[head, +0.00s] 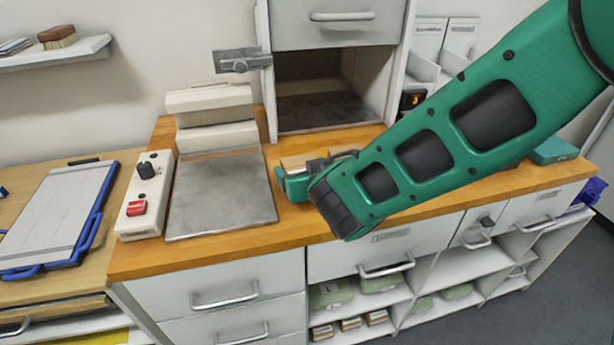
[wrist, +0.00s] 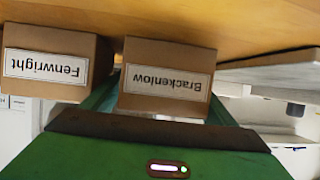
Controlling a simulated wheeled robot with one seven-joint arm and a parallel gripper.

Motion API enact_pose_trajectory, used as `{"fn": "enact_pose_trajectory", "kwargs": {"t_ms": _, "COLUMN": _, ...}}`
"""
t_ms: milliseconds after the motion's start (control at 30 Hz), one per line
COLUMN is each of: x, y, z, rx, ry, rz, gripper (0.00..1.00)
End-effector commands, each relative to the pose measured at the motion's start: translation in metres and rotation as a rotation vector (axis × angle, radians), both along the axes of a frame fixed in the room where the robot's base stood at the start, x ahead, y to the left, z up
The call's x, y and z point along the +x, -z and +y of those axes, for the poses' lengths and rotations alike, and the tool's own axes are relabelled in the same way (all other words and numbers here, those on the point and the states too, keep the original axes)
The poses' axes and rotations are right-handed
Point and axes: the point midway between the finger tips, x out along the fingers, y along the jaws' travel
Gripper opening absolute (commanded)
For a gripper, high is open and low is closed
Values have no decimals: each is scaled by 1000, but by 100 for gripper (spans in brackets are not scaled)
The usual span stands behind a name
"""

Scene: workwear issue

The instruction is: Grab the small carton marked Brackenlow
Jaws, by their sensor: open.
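The small brown carton marked Brackenlow (wrist: 166,78) is in the middle of the wrist view, its white label upside down in the picture. A similar carton marked Fenwright (wrist: 52,62) is to its left, with a narrow gap between them. My gripper (head: 312,173) is open, low over the wooden worktop in the head view. In the wrist view its green parts show at both sides of the Brackenlow carton's near edge; I cannot tell whether they touch it. In the head view a tan carton top (head: 296,162) shows beside the gripper, its label hidden.
An open cabinet compartment (head: 330,85) stands behind the gripper. A grey metal plate (head: 222,195) and a white control box (head: 145,195) with a red switch lie to the left. Drawers and shelves with several small boxes are below the worktop. My arm hides part of the right side.

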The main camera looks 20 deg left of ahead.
Motion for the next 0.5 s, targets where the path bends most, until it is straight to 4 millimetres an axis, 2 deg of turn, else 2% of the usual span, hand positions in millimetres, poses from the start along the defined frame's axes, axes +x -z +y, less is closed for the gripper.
{"fn": "enact_pose_trajectory", "kwargs": {"t_ms": 200, "x": 16, "y": 8, "z": 12, "rx": 0, "ry": 0, "rz": 0, "gripper": 80}}
{"fn": "enact_pose_trajectory", "kwargs": {"t_ms": 467, "x": 17, "y": 9, "z": 13, "rx": 0, "ry": -1, "rz": 0, "gripper": 80}}
{"fn": "enact_pose_trajectory", "kwargs": {"t_ms": 500, "x": 17, "y": 9, "z": 13, "rx": 0, "ry": -1, "rz": 0, "gripper": 70}}
